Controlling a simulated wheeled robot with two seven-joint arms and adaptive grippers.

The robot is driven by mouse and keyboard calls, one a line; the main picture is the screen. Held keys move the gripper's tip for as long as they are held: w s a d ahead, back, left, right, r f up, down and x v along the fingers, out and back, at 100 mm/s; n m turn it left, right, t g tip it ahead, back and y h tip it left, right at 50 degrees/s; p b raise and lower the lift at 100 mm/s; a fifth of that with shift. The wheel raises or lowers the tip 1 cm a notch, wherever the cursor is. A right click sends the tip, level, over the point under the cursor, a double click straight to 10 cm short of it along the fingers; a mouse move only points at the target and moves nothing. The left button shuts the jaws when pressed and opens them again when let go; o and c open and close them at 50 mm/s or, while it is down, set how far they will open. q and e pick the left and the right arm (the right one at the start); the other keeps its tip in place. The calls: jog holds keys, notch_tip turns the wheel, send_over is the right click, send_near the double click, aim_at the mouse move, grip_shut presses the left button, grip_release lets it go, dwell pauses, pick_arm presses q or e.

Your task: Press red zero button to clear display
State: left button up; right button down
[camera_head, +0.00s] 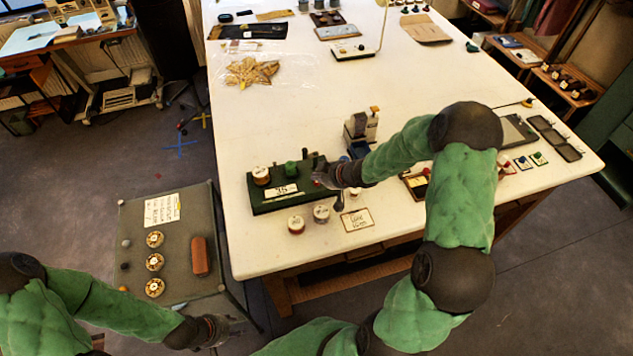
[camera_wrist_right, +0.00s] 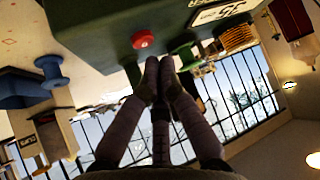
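The green box-shaped device (camera_head: 262,203) stands near the front edge of the white table, with a white display (camera_head: 283,191) that seems to read 35. In the right wrist view the round red button (camera_wrist_right: 143,39) sits on the device's green face (camera_wrist_right: 100,22), near the display (camera_wrist_right: 218,12). My right gripper (camera_head: 322,176) is at the right end of the device in the head view and hides the button there. Its fingertips (camera_wrist_right: 158,66) are together and empty, just beside the red button; whether they touch the device is unclear. My left gripper (camera_head: 222,328) is low at the lower left, away from the device.
Spools (camera_head: 296,224) and a lettered card (camera_head: 357,219) lie in front of the device. A small blue-and-white machine (camera_head: 361,128) stands behind my right gripper. A grey side table (camera_head: 180,240) is at the left. The table's middle is clear.

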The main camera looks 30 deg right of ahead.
aim_at(318, 184)
jog(key=shift+f, duration=0.15)
dwell(0.6)
jog(key=shift+f, duration=0.3)
jog(key=shift+f+b, duration=0.4)
jog(key=shift+f, duration=0.05)
dwell(0.7)
jog(key=shift+r, duration=0.1)
jog(key=shift+r+p, duration=0.8)
jog(key=shift+p, duration=0.2)
notch_tip(318, 184, up, 5)
jog(key=p, duration=0.5)
dwell(0.4)
